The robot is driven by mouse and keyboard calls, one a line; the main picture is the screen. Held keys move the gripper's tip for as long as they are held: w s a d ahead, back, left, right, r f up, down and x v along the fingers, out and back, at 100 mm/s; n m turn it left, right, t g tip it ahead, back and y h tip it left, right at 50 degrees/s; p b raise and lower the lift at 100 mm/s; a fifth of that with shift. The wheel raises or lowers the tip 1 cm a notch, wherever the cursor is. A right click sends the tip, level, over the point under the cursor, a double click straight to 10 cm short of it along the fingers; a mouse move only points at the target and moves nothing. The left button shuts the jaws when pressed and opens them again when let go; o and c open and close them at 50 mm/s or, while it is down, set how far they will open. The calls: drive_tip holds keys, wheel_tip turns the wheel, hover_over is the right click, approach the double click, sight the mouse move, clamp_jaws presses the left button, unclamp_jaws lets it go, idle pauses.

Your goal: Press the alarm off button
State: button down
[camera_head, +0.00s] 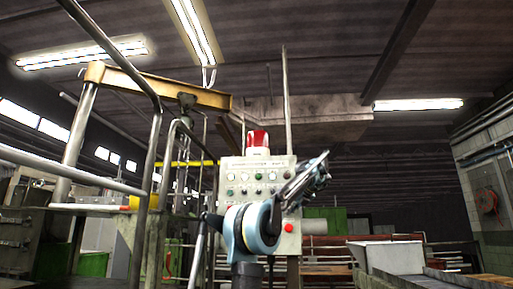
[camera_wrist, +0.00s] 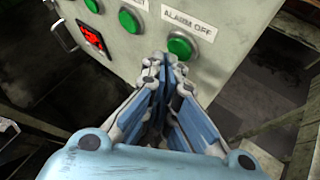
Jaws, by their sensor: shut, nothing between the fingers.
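The control box (camera_head: 236,164) is a pale panel with rows of small buttons in the head view. In the wrist view its face (camera_wrist: 225,70) fills the upper middle. The alarm off button (camera_wrist: 182,47) is round and green, below a white label (camera_wrist: 190,22) reading "ALARM OFF". My gripper (camera_wrist: 160,60) is shut and empty. Its fingertips appear just left of and slightly below the button; I cannot tell whether they touch the panel or button. In the head view my gripper (camera_head: 318,165) is at the box's right side, and the alarm off button cannot be picked out there.
Another green button (camera_wrist: 131,20) and a lit red switch (camera_wrist: 90,37) lie to the left on the panel. A red beacon (camera_head: 258,141) tops the box. A red button (camera_head: 289,227) sits low on it. Metal railings (camera_head: 150,150) stand left.

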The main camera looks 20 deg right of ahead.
drive_tip(key=shift+s+a, duration=0.1)
drive_tip(key=shift+s+a, duration=0.5)
drive_tip(key=shift+s, duration=0.35)
drive_tip(key=shift+s+a, duration=0.5)
drive_tip(key=shift+s, duration=0.3)
drive_tip(key=shift+s+a, duration=0.5)
drive_tip(key=shift+s, duration=0.35)
drive_tip(key=s+a+f+n+g+y, duration=0.1)
drive_tip(key=a+f+n+g, duration=0.2)
drive_tip(key=a+f+n, duration=0.7)
drive_tip(key=a+f+n+g+y, duration=0.15)
drive_tip(key=a+f+n, duration=0.35)
drive_tip(key=a+f, duration=0.9)
drive_tip(key=s+a+f+n+g+h, duration=0.1)
drive_tip(key=s+a+f+n+g, duration=0.1)
drive_tip(key=s+a+f+n, duration=0.75)
drive_tip(key=s+a+f+n+g+h, duration=0.1)
drive_tip(key=s+a+f+n+g, duration=0.4)
drive_tip(key=a+f, duration=0.6)
drive_tip(key=s+f+n+h, duration=0.1)
drive_tip(key=s+f+n, duration=0.3)
drive_tip(key=f, duration=0.6)
drive_tip(key=s+f+n+t, duration=0.1)
drive_tip(key=s+f+n, duration=0.3)
drive_tip(key=s+f, duration=0.4)
drive_tip(key=shift+s+f+h, duration=0.25)
drive_tip(key=shift+f+h, duration=0.1)
drive_tip(key=shift+f, duration=0.5)
